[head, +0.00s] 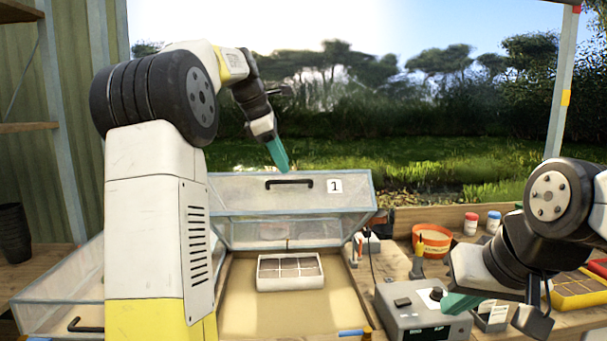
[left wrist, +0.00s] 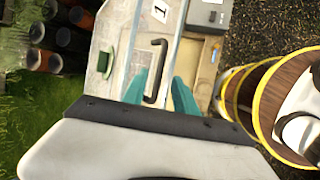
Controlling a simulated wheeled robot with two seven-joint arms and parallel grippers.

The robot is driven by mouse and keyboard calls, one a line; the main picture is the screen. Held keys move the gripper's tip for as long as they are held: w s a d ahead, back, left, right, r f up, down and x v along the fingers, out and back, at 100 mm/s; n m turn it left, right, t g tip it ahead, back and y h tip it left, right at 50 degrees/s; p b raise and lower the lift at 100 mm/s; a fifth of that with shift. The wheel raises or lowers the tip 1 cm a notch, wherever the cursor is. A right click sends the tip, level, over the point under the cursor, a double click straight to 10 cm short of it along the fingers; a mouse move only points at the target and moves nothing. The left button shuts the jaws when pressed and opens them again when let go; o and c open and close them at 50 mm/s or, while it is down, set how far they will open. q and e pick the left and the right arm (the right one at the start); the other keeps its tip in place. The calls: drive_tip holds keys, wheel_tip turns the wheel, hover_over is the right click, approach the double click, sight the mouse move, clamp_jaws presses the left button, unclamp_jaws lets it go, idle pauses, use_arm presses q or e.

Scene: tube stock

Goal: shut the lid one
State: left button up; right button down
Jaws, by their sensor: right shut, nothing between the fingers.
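The lid marked 1 (head: 232,193) is a clear panel in a pale frame, tilted up at the back of the cold frame. It has a black handle (head: 289,183) and a white label. My left gripper (head: 278,155) has teal fingers and points down just above the lid's upper edge. In the left wrist view its fingers (left wrist: 162,95) are apart, with the handle (left wrist: 155,72) showing beyond the gap; I see no contact with it. My right gripper (head: 462,302) is shut and empty, low at the right by the grey box.
A white seed tray (head: 290,284) stands on the sandy floor under lid 1. Another clear panel with a black handle (head: 84,327) is at the left. A grey device (head: 408,312), an orange pot (head: 432,238) and small jars (head: 471,223) crowd the bench at right.

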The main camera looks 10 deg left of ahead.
sight(288, 182)
use_arm(q)
drive_tip(key=shift+x, duration=2.35)
drive_tip(key=shift+c, duration=0.4)
clamp_jaws()
